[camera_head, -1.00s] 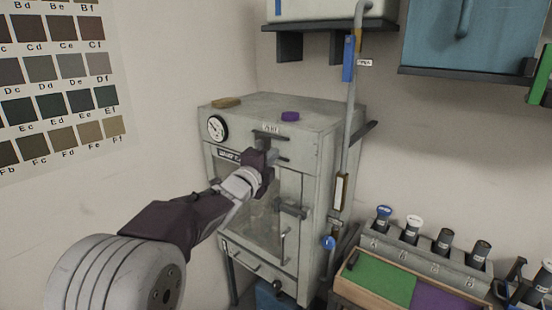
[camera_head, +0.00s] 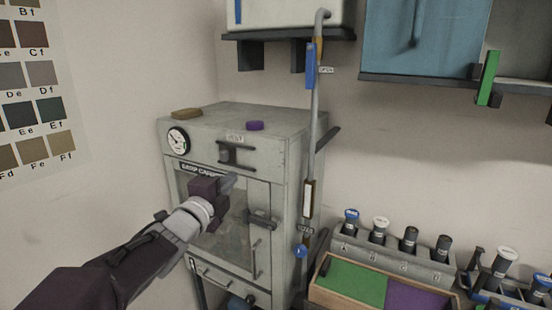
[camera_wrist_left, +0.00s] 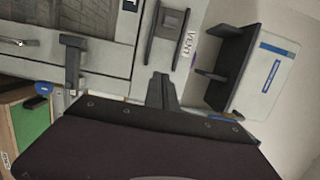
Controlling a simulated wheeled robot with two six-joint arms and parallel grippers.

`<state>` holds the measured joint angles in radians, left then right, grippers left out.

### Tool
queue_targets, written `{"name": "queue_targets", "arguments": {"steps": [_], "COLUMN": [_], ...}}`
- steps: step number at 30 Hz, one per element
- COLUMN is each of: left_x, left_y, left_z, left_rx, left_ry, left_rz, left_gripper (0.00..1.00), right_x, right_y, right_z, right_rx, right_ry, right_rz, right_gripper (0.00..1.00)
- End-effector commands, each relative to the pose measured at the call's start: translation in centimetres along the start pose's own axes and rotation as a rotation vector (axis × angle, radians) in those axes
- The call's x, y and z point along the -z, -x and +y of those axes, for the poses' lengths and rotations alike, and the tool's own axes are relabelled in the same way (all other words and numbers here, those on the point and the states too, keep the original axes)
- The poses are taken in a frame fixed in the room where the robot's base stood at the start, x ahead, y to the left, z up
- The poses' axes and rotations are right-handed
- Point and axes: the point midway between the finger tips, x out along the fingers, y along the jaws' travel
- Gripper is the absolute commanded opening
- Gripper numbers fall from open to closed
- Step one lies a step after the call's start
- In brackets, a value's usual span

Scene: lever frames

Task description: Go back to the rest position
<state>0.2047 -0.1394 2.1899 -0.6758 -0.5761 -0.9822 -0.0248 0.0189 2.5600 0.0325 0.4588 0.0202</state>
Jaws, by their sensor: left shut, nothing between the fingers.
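My left gripper (camera_head: 228,184) is shut and empty in the head view. It hangs in front of the upper part of the grey cabinet (camera_head: 240,120), just below the vent lever (camera_head: 234,155). In the left wrist view the closed fingers (camera_wrist_left: 162,92) point at the cabinet front, and the vent lever (camera_wrist_left: 166,36) with its "VENT" label shows above them, apart from the fingers. My right gripper is in neither view.
The cabinet has a door latch (camera_head: 262,220), a gauge (camera_head: 178,140) and a purple disc (camera_head: 255,125) on top. A vertical pipe (camera_head: 314,130) runs at its right. A rack of vials (camera_head: 395,255) and a green-purple tray (camera_head: 355,283) stand at lower right.

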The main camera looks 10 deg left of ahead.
Motion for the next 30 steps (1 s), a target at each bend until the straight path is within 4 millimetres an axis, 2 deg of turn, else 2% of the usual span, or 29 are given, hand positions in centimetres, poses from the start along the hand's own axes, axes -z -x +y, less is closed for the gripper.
{"name": "queue_targets", "arguments": {"steps": [1,2,3,5,6,8,9,11,12,13,15,18,19,22,30], "left_x": [1.9,2.7,3.0,3.0,2.9,3.0,3.1,3.4,3.6,3.8,4.4,5.4,5.5,5.6,5.6], "left_y": [-0.6,-0.7,-0.6,0.4,1.7,4.3,6.4,10.1,12.6,14.5,18.4,22.2,22.8,23.4,23.3], "left_z": [2.2,4.3,7.7,13.2,16.8,21.9,24.9,28.9,30.9,32.1,34.0,35.2,35.3,35.3,35.3], "left_rx": [-0.044,-0.09,-0.179,-0.335,-0.439,-0.592,-0.687,-0.816,-0.886,-0.931,-1.009,-1.063,-1.066,-1.056,-1.049], "left_ry": [0.024,0.06,0.139,0.299,0.413,0.583,0.695,0.853,0.954,1.023,1.166,1.319,1.346,1.389,1.393], "left_rz": [0.041,0.045,0.017,-0.062,-0.13,-0.253,-0.35,-0.508,-0.622,-0.709,-0.902,-1.132,-1.178,-1.242,-1.241], "left_gripper": [0.0,0.0,0.0,0.0,0.0,0.0,0.0,0.0,0.0,0.0,0.0,0.0,0.0,0.0,0.0], "right_x": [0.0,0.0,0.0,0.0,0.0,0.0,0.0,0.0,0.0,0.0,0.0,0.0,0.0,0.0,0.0], "right_y": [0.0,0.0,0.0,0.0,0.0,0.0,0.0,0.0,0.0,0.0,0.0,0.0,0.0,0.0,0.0], "right_z": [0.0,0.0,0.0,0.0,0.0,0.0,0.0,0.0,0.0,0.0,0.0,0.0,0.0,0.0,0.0], "right_rx": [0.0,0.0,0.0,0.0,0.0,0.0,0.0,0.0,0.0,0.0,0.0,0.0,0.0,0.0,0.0], "right_ry": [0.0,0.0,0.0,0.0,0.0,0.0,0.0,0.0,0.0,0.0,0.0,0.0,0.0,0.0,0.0], "right_rz": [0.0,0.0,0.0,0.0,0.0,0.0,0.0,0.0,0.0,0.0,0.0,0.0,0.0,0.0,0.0], "right_gripper": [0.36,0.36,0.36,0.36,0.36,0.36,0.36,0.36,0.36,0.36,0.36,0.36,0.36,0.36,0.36]}}
